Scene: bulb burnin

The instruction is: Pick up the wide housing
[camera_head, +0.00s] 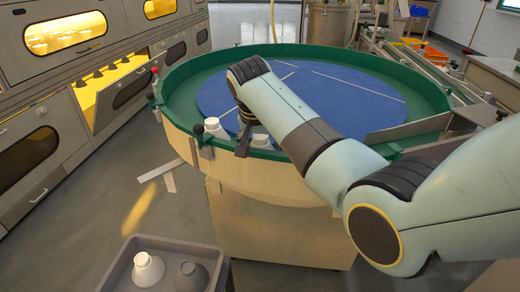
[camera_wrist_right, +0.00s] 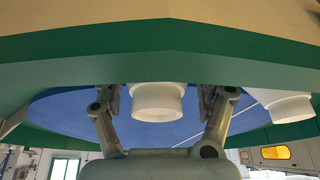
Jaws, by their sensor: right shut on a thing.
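My right gripper (camera_head: 252,140) reaches down at the near rim of the round table. In the right wrist view my right gripper (camera_wrist_right: 160,102) has one finger on each side of a white housing, taken as the wide housing (camera_wrist_right: 158,101), and is shut on it. In the head view this wide housing (camera_head: 262,141) shows partly beside the gripper, near the green rim; the arm hides part of the area. A second white housing (camera_head: 213,126) stands apart to the left by the rim and shows at the right in the right wrist view (camera_wrist_right: 291,108). My left gripper is not in view.
The round table has a green rim (camera_head: 178,92) and a blue disc (camera_head: 350,90). A grey tray (camera_head: 118,270) at the lower left holds a white housing (camera_head: 147,269) and a grey housing (camera_head: 191,275). Ovens with an open lit door (camera_head: 123,94) stand at the left.

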